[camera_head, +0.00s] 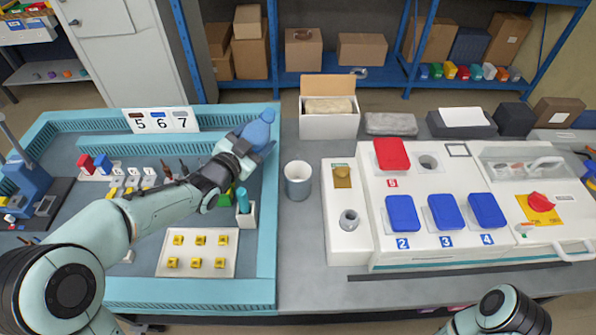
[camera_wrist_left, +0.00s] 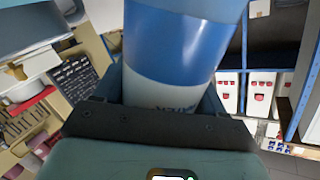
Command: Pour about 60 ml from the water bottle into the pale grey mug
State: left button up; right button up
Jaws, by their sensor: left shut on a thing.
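The water bottle (camera_head: 259,131) is blue and is held over the right part of the turquoise-edged tray, left of and farther back than the mug. My left gripper (camera_head: 246,148) is shut on it. In the left wrist view the bottle (camera_wrist_left: 180,45) fills the jaws, with blue and white bands and upside-down lettering. The bottle looks tilted in the head view; its mouth cannot be made out clearly. The pale grey mug (camera_head: 298,182) stands upright on the grey bench, apart from the bottle. Its contents cannot be told. My right gripper is out of view.
A white box holder (camera_head: 245,216) with a teal item stands left of the mug. A white panel with a small metal cup (camera_head: 349,220) is at its right. An open carton (camera_head: 329,125) stands behind. Bare bench lies in front of the mug.

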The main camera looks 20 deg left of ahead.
pick_arm(q)
jog(key=shift+r+n, duration=0.2)
jog(key=shift+n, duration=0.3)
jog(key=r+n+p, duration=0.1)
jog(key=r, duration=0.1)
jog(key=r+n+p, duration=0.1)
jog(key=r+p, duration=0.1)
jog(key=r, duration=0.1)
jog(key=r+n+t+h+p, duration=0.1)
jog(key=r+p, duration=0.1)
jog(key=shift+d+r, duration=0.35)
jog(key=shift+d, duration=0.05)
jog(key=shift+d+r+n+p, duration=0.1)
jog(key=shift+r+n+p, duration=0.5)
jog(key=shift+r, duration=0.3)
dwell(0.8)
